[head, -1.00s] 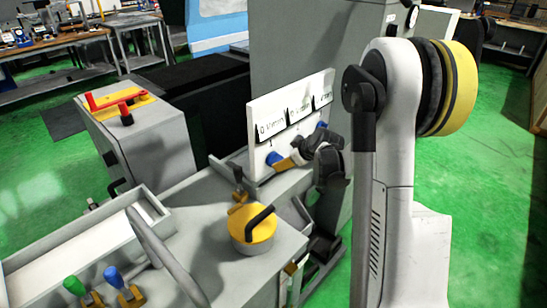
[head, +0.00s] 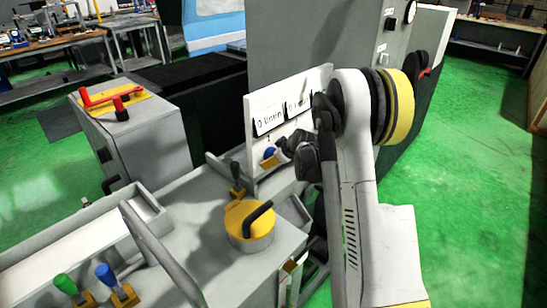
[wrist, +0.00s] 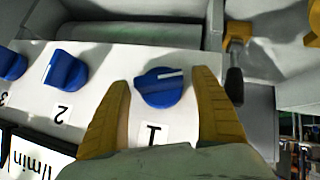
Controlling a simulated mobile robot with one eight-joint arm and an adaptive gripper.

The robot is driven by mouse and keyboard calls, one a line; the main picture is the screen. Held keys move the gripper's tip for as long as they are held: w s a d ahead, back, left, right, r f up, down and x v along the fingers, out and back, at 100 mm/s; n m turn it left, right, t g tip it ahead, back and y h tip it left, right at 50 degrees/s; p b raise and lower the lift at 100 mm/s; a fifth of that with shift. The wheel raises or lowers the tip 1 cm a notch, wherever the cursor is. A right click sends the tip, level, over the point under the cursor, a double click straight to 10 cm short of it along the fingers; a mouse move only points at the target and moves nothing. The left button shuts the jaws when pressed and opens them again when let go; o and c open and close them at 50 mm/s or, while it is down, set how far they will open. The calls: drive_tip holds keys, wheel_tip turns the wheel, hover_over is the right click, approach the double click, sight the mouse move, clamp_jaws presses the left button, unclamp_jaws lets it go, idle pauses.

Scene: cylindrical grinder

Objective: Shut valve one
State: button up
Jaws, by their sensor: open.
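Valve one is a blue knob with a white pointer line (wrist: 163,88), on a white panel with the label "1" beside it in the wrist view. In the head view a blue knob (head: 269,153) shows at the panel's lower left, just left of my gripper (head: 281,152). In the wrist view my gripper (wrist: 163,80) is open, with one yellow finger on either side of knob one. I see gaps between the fingers and the knob. The pointer line lies roughly across the picture, slightly tilted.
Blue knob two (wrist: 66,71) and knob three (wrist: 11,64) sit left of knob one in the wrist view. A dark-handled lever with a yellow base (wrist: 236,55) stands right of the fingers. A yellow-topped round part (head: 249,222) stands on the machine in front of the panel.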

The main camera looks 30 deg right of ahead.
drive_tip(key=c, duration=1.1)
drive_tip(key=shift+c, duration=0.2)
drive_tip(key=m+y, duration=0.1)
drive_tip(key=m+g+y, duration=0.1)
drive_tip(key=y, duration=0.1)
drive_tip(key=shift+d+g+y, duration=0.15)
drive_tip(key=shift+g+y, duration=0.15)
drive_tip(key=m+y, duration=0.1)
drive_tip(key=y, duration=0.1)
drive_tip(key=m+g+y, duration=0.1)
drive_tip(key=y, duration=0.1)
drive_tip(key=shift+d+f+m+y+b, duration=0.1)
drive_tip(key=shift+f+m+y+b, duration=0.1)
drive_tip(key=shift+m+y+b, duration=0.2)
drive_tip(key=m+y+b, duration=0.2)
drive_tip(key=y, duration=0.2)
drive_tip(key=shift+f+m, duration=0.15)
drive_tip(key=shift+m, duration=0.25)
drive_tip(key=m+y+b, duration=0.2)
drive_tip(key=y, duration=0.1)
drive_tip(key=shift+m+t, duration=0.3)
drive_tip(key=shift+m, duration=0.1)
drive_tip(key=shift+y, duration=0.3)
